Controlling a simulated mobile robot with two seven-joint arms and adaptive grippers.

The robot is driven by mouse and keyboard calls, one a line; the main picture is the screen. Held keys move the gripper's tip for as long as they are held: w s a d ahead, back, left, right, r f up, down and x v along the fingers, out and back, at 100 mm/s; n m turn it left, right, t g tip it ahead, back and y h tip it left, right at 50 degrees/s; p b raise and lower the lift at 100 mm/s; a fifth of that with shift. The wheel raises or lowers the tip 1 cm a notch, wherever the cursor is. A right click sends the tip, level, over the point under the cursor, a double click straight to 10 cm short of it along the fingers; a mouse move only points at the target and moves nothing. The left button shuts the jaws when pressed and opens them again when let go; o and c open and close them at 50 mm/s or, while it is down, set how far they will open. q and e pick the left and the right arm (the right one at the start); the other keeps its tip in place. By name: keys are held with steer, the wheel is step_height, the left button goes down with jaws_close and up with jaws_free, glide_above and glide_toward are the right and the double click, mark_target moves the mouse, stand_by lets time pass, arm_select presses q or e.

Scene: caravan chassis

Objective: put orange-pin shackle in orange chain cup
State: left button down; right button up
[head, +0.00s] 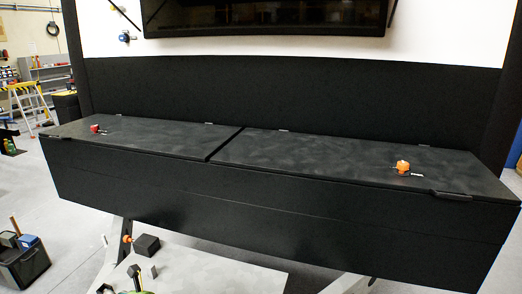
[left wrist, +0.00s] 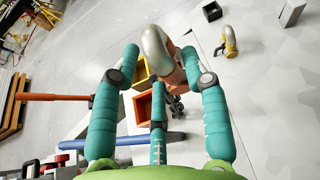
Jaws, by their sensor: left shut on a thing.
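In the left wrist view my left gripper (left wrist: 160,62) has its teal fingers closed around a shackle (left wrist: 153,42) with a silver bow. A copper-orange part of it shows between the fingers; the pin itself is mostly hidden. Below the gripper, an open orange box-shaped cup (left wrist: 142,106) shows between the left and middle fingers, partly covered by them. The shackle is nearer the camera than the cup; the height between them is hard to tell. My right gripper is in neither view.
A yellow cup (left wrist: 140,72) stands beside the orange one. A shackle with a yellow pin (left wrist: 230,42), a black box (left wrist: 212,11) and a grey block (left wrist: 292,12) lie beyond. An orange bar (left wrist: 50,97) is at left. The long black chest (head: 270,205) overhangs the work area.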

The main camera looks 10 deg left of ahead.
arm_select(q)
steer(key=s+d+r+m+t+h+b, duration=0.1)
steer(key=d+r+m+t+b, duration=0.2)
steer(key=d, duration=0.9)
steer(key=s+d+r+m+t+h+b, duration=0.15)
steer(key=d+b, duration=0.35)
steer(key=d, duration=0.8)
steer(key=s+d+r+m+t+b, duration=0.1)
steer(key=s+d+r+t+b, duration=0.1)
steer(key=s+d+r, duration=0.1)
steer(key=s+d, duration=0.1)
steer(key=d, duration=0.1)
steer(key=shift+s+d+b, duration=0.2)
steer(key=shift+d+b, duration=0.1)
steer(key=shift+d, duration=0.1)
